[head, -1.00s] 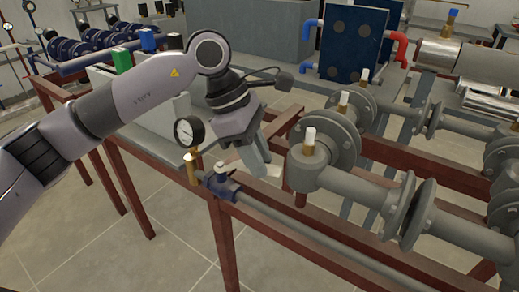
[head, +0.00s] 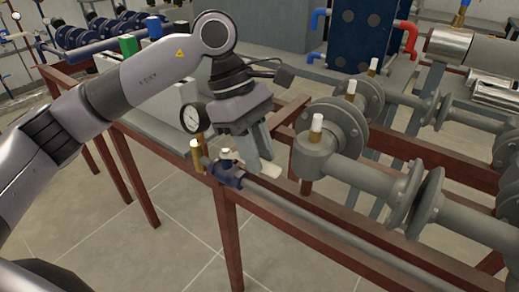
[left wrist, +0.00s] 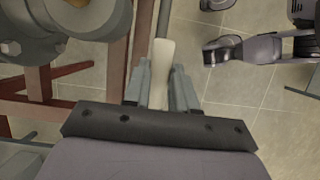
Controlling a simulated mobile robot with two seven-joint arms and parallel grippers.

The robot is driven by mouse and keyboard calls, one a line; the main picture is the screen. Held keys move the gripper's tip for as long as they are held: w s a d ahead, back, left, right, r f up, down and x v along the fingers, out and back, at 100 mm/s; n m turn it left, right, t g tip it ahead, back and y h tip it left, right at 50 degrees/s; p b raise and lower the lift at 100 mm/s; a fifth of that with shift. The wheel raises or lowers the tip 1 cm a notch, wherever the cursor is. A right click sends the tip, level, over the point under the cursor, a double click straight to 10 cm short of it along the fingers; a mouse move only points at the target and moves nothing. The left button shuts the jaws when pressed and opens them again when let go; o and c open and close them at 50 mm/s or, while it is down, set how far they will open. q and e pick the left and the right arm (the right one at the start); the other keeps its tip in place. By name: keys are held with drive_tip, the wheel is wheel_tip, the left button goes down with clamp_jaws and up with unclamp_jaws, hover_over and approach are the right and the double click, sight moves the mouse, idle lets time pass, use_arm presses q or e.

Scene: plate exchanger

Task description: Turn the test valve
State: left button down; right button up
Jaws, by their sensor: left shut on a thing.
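The test valve is a small blue valve (head: 227,174) on the thin grey pipe along the red frame, just right of a brass fitting. A pale cream lever (head: 266,170) shows at my left gripper's fingertips, to the right of the valve body. My left gripper (head: 262,160) points down and is shut on this lever. In the left wrist view, the lever (left wrist: 161,68) stands between the two grey fingers (left wrist: 160,85). Where the lever joins the valve is hard to make out.
A round pressure gauge (head: 193,118) stands close behind the valve, left of my gripper. Thick grey flanged pipes (head: 365,174) with brass fittings lie close on the right. The red frame (head: 228,232) runs below. Open tiled floor (head: 165,240) lies in front.

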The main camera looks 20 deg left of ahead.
use_arm(q)
drive_tip(key=shift+s, duration=0.1)
drive_tip(key=c, duration=0.9)
unclamp_jaws()
drive_tip(key=p+v, duration=0.1)
drive_tip(key=v, duration=0.6)
drive_tip(key=shift+r, duration=0.15)
